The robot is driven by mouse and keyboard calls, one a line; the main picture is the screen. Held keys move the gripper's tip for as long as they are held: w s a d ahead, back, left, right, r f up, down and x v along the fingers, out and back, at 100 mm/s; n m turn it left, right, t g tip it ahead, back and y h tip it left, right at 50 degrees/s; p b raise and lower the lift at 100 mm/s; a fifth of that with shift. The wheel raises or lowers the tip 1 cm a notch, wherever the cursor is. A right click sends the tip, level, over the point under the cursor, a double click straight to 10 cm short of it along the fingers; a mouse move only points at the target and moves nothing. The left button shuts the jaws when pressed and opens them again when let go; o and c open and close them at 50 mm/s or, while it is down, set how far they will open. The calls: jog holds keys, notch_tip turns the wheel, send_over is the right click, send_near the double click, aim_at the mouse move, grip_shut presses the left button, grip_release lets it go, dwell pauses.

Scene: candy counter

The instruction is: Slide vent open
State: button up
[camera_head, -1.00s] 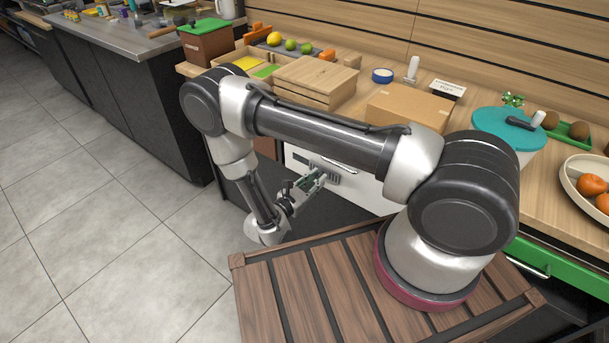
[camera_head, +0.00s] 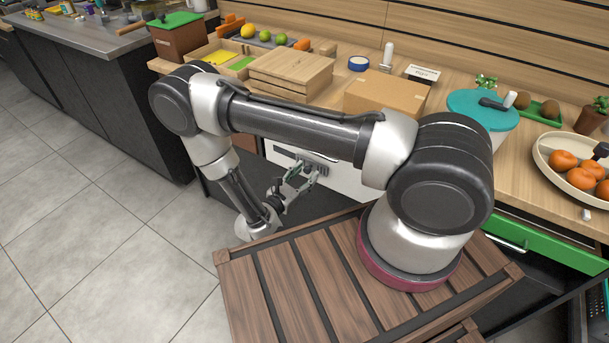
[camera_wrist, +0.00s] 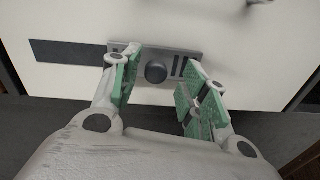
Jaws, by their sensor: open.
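The vent shows in the wrist view as a grey sliding plate (camera_wrist: 193,65) with a round dark knob (camera_wrist: 156,72) and dark slots. It is mounted on a white front panel (camera_wrist: 222,22). A dark strip (camera_wrist: 70,51) extends to the left of the plate. My gripper (camera_wrist: 160,88) is open, with its green-padded fingers on either side of the knob and nothing held. In the head view my gripper (camera_head: 301,180) is in front of the white panel (camera_head: 343,179) below the counter, and it partly hides the vent.
A wooden counter (camera_head: 425,108) above the panel bears a cardboard box (camera_head: 386,98), a wooden box (camera_head: 290,72), a teal-lidded container (camera_head: 482,108) and a bowl of oranges (camera_head: 545,146). A green drawer front (camera_head: 550,245) is at the right. Tiled floor (camera_head: 90,215) is clear at the left.

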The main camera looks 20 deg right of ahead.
jog(key=v, duration=0.7)
jog(key=shift+s+a, duration=0.1)
